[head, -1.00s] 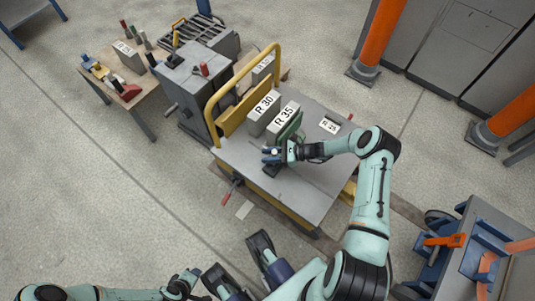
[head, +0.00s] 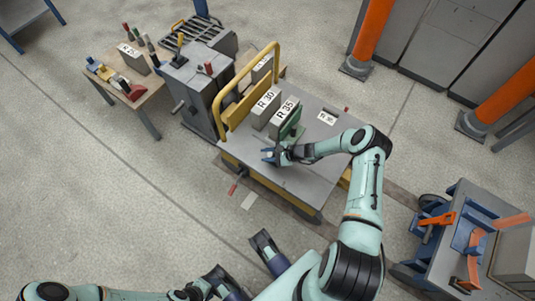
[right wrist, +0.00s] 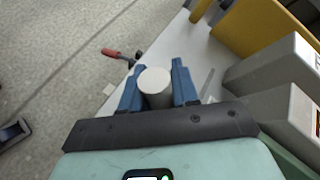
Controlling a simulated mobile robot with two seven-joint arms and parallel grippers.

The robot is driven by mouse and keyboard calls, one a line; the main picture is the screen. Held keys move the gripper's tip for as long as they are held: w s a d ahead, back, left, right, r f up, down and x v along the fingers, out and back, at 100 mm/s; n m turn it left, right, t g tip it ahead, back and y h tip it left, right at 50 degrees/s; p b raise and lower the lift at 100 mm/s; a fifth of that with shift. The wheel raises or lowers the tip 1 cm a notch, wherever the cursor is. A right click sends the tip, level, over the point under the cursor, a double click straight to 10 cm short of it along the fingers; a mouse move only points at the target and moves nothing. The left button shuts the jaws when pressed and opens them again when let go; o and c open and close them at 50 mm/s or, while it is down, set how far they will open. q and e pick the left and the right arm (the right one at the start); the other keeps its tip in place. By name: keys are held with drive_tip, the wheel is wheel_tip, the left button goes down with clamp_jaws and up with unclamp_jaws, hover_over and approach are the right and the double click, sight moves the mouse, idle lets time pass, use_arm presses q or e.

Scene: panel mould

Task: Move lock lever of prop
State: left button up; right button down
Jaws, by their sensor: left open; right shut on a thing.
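My right gripper (head: 270,156) is low over the near part of the grey cart top, in front of the block marked R 35. In the right wrist view the right gripper (right wrist: 159,84) is shut on a light grey round cylinder (right wrist: 155,82), with a blue finger on each side. I cannot tell whether this cylinder belongs to the prop. A lever with a red handle (head: 234,185) sticks out at the cart's near left edge, and it also shows in the right wrist view (right wrist: 112,53). My left gripper (head: 192,291) is open and empty at the bottom edge, partly hidden.
Blocks R 30 (head: 262,108) and R 35 (head: 282,117) stand behind the gripper, beside a yellow rail (head: 219,105). A wooden bench (head: 144,98) and grey machine (head: 195,88) stand at the left. A blue trolley (head: 435,263) stands at the lower right. Floor between is clear.

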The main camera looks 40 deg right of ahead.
use_arm(q)
drive_tip(key=shift+s, duration=0.1)
idle(0.3)
use_arm(e)
drive_tip(key=c, duration=1.2)
unclamp_jaws()
use_arm(q)
drive_tip(key=shift+s+r+p, duration=0.25)
drive_tip(key=shift+r+p, duration=0.25)
drive_tip(key=shift+p, duration=0.1)
drive_tip(key=shift+s+r+p, duration=0.2)
drive_tip(key=shift+r+p, duration=0.3)
drive_tip(key=shift+p, duration=0.05)
use_arm(e)
drive_tip(key=v, duration=1.3)
drive_tip(key=shift+s, duration=0.15)
drive_tip(key=shift+r, duration=0.1)
